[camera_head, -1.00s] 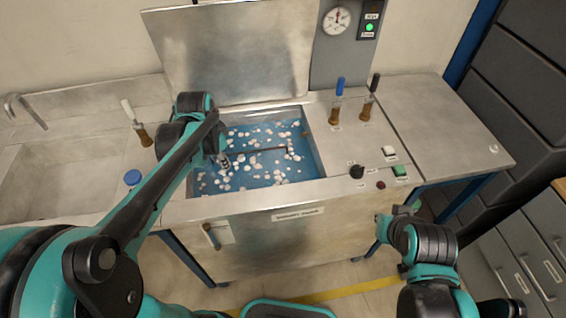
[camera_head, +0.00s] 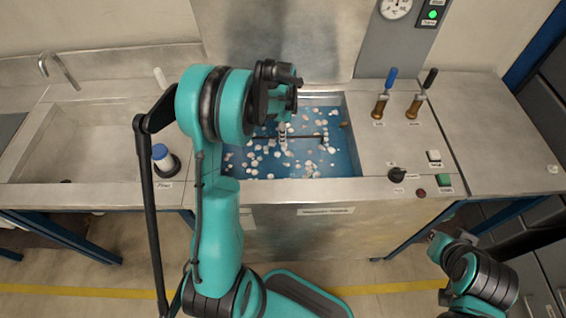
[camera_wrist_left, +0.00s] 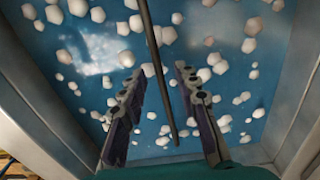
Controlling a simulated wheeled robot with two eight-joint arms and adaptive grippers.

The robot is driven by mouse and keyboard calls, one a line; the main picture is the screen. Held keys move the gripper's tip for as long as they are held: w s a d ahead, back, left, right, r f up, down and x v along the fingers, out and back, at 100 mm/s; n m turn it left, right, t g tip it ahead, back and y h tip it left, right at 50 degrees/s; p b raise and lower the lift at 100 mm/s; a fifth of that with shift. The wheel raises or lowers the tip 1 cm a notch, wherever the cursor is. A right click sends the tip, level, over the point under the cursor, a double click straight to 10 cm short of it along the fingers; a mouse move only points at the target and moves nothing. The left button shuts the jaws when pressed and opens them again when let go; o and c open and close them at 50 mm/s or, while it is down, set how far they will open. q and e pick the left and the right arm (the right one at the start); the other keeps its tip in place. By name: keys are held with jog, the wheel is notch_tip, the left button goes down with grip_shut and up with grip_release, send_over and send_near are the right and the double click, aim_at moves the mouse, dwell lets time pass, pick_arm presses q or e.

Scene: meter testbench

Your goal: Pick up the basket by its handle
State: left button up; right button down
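The dark, thin handle bar (camera_head: 306,138) of the basket runs left to right across the blue tank, among floating white balls. In the left wrist view the bar (camera_wrist_left: 161,65) runs lengthwise between the two fingers. The basket's body cannot be made out below the balls. My left gripper (camera_head: 283,138) is over the middle of the bar, pointing down, and its arm hides part of the tank. In the left wrist view the left gripper (camera_wrist_left: 158,82) is open, one finger on each side of the bar. My right gripper (camera_head: 437,242) is low at the right, in front of the bench, its fingers unclear.
The tank's metal rim (camera_head: 352,184) surrounds the blue liquid, with a raised lid (camera_head: 285,40) behind. A sink (camera_head: 85,145) is at left.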

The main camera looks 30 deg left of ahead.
pick_arm(q)
notch_tip(320, 180, down, 3)
jog(key=shift+r, duration=0.2)
grip_shut()
jog(key=shift+r, duration=0.15)
